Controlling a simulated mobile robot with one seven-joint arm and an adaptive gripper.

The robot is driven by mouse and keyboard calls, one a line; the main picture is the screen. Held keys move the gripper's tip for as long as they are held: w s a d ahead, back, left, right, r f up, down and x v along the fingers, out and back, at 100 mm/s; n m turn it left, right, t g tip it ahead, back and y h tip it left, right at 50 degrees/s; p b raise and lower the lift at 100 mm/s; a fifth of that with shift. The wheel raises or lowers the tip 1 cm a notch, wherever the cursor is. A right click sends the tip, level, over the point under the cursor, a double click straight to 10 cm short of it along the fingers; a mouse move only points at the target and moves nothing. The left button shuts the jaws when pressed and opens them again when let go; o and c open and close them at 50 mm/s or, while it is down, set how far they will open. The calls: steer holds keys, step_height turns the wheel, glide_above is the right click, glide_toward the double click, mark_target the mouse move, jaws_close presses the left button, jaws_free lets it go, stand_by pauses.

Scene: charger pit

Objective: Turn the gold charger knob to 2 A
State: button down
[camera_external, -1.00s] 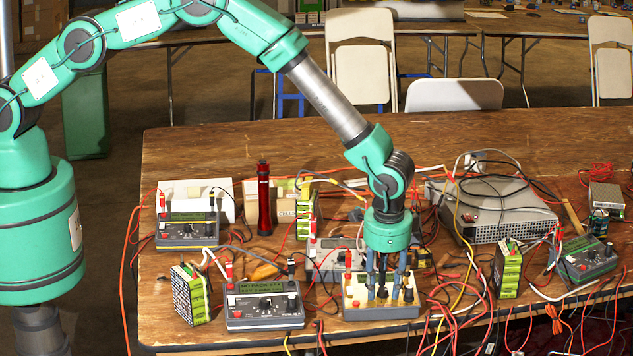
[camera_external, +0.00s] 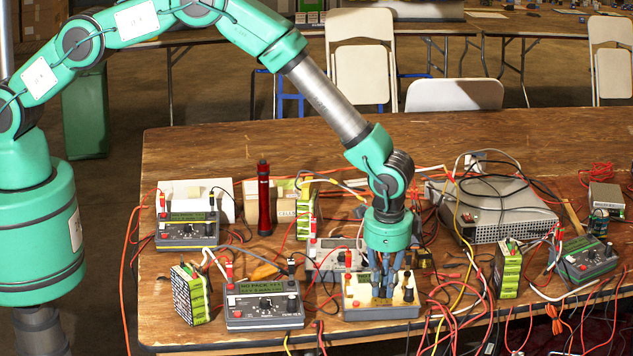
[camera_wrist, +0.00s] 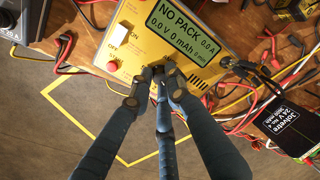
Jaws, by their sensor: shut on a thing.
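The gold charger (camera_external: 352,292) stands near the front edge of the table, and its yellow face (camera_wrist: 142,46) fills the top of the wrist view. Its display (camera_wrist: 184,35) reads NO PACK, 0.0 A, 0.0 V and 0 mAh. My gripper (camera_external: 383,290) points down over the charger's face. Its fingers (camera_wrist: 158,80) are drawn together below the display, shut on the charger knob. The knob is almost wholly hidden by the fingertips, so its pointer and setting cannot be read.
A grey charger (camera_external: 264,312) stands just left, with a green battery pack (camera_external: 191,295) beside it. An ON/OFF switch (camera_wrist: 120,34) and red button (camera_wrist: 112,67) sit left. Loose cables lie to the right.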

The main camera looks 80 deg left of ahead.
steer(key=m, duration=0.9)
steer(key=shift+r+m, duration=0.1)
steer(key=shift+m, duration=0.3)
steer(key=c, duration=1.7)
jaws_free()
steer(key=shift+o, duration=0.2)
step_height(320, 180, up, 12)
steer(key=d, duration=0.2)
steer(key=shift+s, duration=0.15)
steer(key=shift+d, duration=0.1)
